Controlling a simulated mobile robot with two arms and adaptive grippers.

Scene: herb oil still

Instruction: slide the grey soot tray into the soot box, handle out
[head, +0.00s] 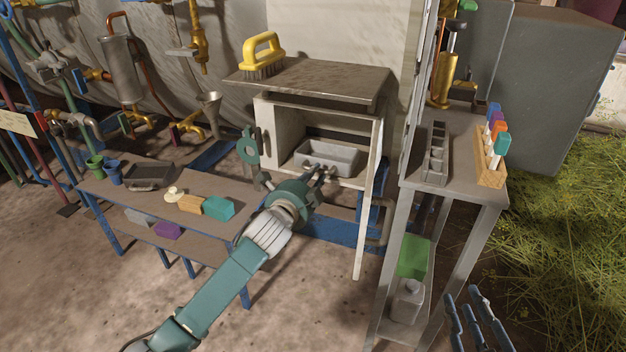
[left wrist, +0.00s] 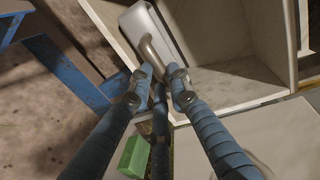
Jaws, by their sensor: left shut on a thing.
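The grey soot tray (head: 335,155) is in the open front of the cream soot box (head: 272,127), with its handle facing out toward me. My left gripper (head: 318,175) is shut on that handle in front of the opening. In the left wrist view, the fingers (left wrist: 160,80) close around the handle (left wrist: 150,55), and the tray (left wrist: 142,22) lies beyond them beside the pale box interior (left wrist: 215,35). How far in the tray sits, and whether it rests on the box floor, I cannot tell. My right gripper (head: 475,322) is open and empty at the bottom right.
A yellow brush (head: 262,53) lies on the slab over the box. A pale upright panel (head: 366,205) stands at the opening's right edge. A bench at left holds a dark tray (head: 150,176), cups and blocks. A metal stand (head: 455,185) at right holds racks.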

